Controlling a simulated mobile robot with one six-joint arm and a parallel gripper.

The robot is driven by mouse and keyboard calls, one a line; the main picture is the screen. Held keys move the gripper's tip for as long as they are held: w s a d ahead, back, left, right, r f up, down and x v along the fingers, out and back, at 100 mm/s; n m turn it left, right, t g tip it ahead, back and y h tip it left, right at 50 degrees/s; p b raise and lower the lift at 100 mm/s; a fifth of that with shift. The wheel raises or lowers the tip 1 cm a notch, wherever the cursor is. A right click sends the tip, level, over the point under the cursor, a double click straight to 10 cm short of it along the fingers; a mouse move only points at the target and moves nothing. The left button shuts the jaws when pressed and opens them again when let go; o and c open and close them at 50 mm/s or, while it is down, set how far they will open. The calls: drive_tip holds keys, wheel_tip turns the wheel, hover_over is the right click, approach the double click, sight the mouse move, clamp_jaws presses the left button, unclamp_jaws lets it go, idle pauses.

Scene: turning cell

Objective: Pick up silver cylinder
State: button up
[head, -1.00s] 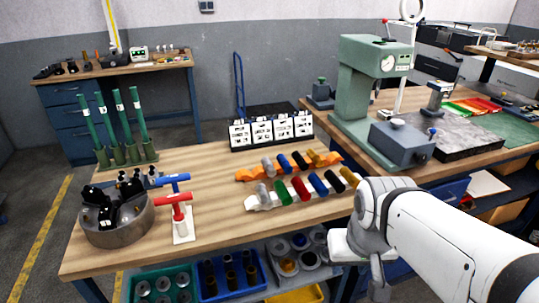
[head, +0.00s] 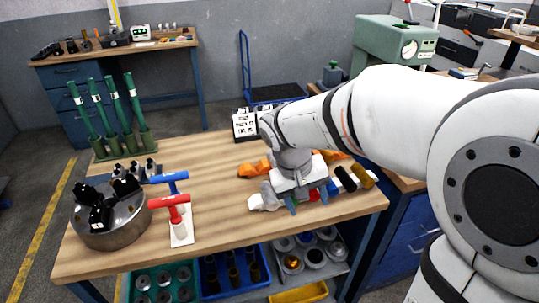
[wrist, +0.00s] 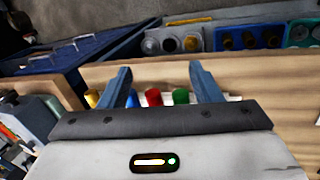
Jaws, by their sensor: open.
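A silver cylinder (head: 267,190) lies at the left end of the front white rack (head: 264,204) in the head view. My gripper (head: 307,204) is open above the front rack's middle, to the right of that cylinder. In the wrist view, red (wrist: 153,97) and green (wrist: 181,96) cylinders show between my open fingers. I cannot make out the silver cylinder there; the finger on the right covers part of the row. A second silver cylinder, on the orange rack (head: 252,169) behind, is hidden by my arm.
Black (head: 345,178) and yellow (head: 363,178) cylinders lie at the front rack's right end. Red and blue T-handled tools and a round metal chuck (head: 112,222) stand to the left. The wooden tabletop (head: 225,200) is clear between tools and racks.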

sight(269, 204)
drive_tip(key=w+a+f+n+t+h, duration=0.1)
drive_tip(key=w+a+f+h, duration=0.2)
drive_tip(key=a, duration=0.4)
drive_tip(key=w+a+f+h, duration=0.1)
drive_tip(key=w+a+f, duration=0.1)
drive_tip(key=w+a, duration=0.35)
drive_tip(key=x, duration=0.2)
drive_tip(key=p+x, duration=0.1)
drive_tip(key=x, duration=0.4)
drive_tip(key=shift+s+a+f, duration=0.1)
drive_tip(key=shift+s+f, duration=0.15)
drive_tip(key=shift+t, duration=0.3)
clamp_jaws()
